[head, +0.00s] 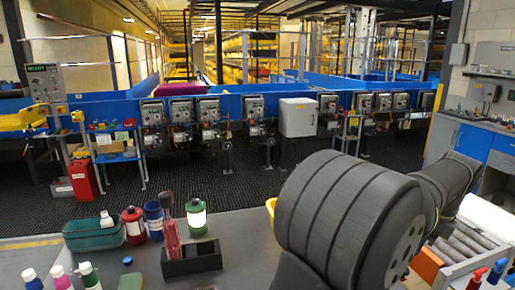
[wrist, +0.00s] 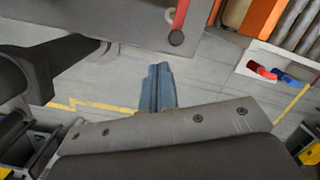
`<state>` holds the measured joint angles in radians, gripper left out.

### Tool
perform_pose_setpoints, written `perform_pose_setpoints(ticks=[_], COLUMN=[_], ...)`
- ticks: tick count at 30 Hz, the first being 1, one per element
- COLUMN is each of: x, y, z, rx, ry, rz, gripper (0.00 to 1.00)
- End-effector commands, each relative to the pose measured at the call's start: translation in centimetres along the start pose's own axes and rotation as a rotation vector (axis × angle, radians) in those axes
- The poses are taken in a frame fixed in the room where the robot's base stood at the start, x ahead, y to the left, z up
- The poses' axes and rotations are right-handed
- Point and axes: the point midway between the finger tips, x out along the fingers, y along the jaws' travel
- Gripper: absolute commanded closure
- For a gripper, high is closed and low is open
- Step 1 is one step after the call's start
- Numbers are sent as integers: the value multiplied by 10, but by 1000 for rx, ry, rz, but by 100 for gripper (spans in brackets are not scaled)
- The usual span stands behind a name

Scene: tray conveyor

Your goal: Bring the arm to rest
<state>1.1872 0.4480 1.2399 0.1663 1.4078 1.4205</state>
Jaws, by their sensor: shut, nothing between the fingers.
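My gripper (wrist: 159,68) shows in the middle of the wrist view as two narrow blue-grey fingers pressed together, with nothing between them. It points away from the grey mounting plate at the bottom of that view, over a grey surface. I cannot tell its height above that surface. My gripper is not visible in the head view.
A roller conveyor (head: 470,245) and an orange block (head: 427,265) are at the right.

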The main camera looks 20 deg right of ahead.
Motion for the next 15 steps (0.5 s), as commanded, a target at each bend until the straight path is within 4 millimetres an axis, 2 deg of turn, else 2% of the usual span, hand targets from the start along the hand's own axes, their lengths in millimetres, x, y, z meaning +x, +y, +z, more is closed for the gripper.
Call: perform_pose_setpoints(ticks=[15], x=[-24], y=[-30], z=[27], rx=[-515], ry=[61], rz=[58], gripper=[100])
